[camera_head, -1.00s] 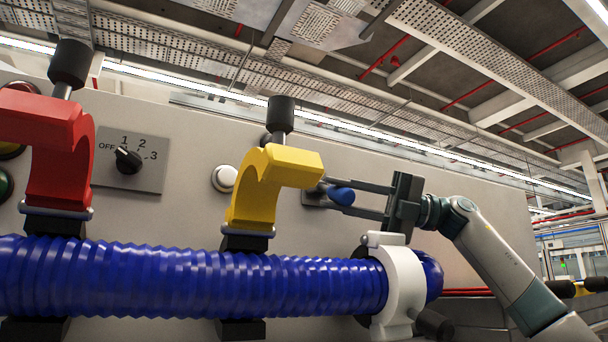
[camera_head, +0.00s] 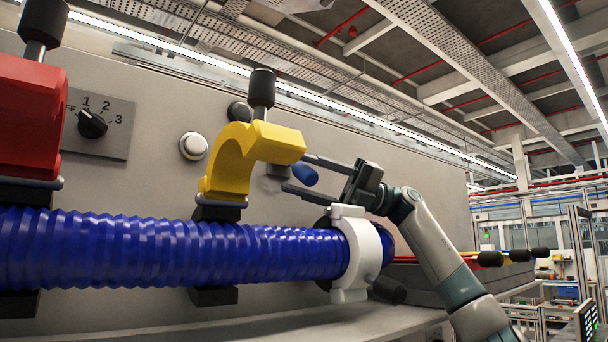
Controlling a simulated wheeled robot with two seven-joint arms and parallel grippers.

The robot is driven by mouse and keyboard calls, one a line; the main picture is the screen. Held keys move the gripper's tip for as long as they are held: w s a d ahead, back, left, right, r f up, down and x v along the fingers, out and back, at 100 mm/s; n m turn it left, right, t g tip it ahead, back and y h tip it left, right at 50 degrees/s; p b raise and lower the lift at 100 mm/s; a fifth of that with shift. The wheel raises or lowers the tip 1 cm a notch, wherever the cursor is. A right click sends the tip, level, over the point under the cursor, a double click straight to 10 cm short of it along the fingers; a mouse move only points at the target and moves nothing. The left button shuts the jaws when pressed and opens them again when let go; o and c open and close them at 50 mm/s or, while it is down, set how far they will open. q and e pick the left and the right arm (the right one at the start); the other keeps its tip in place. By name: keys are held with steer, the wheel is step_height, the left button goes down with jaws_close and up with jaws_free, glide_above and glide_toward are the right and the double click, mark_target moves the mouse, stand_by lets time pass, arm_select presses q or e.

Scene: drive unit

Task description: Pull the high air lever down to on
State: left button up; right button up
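The air lever (camera_head: 305,176) has a blue handle and sticks out from the grey panel, just right of the yellow clamp. Its mount on the panel is partly hidden behind the clamp and a finger. My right gripper (camera_head: 296,173) reaches in from the right, with one finger above the blue handle and one below. The fingers are apart, with the handle between them; I cannot tell whether either touches it. My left gripper is not in view.
A yellow clamp (camera_head: 233,160) and a red clamp (camera_head: 28,120) with black knobs stand close in front of the panel (camera_head: 150,190). A thick blue ribbed hose (camera_head: 150,250) runs below, ending in a white clamp (camera_head: 352,255). A rotary switch (camera_head: 92,124) is at left.

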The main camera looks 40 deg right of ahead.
mark_target(305, 164)
steer(key=shift+r, duration=0.15)
steer(key=shift+r, duration=0.95)
step_height(305, 164, up, 2)
steer(key=shift+d+r, duration=0.1)
steer(key=s+d+r, duration=0.2)
steer(key=s+r, duration=0.1)
steer(key=s, duration=0.2)
steer(key=s+d+r+b, duration=0.1)
steer(key=s+d+r, duration=0.1)
steer(key=s, duration=0.3)
steer(key=shift+s+d+r, duration=0.3)
steer(key=shift+s+r, duration=0.1)
steer(key=shift+r, duration=0.4)
steer(key=shift+w+a, duration=0.1)
steer(key=shift+w, duration=0.05)
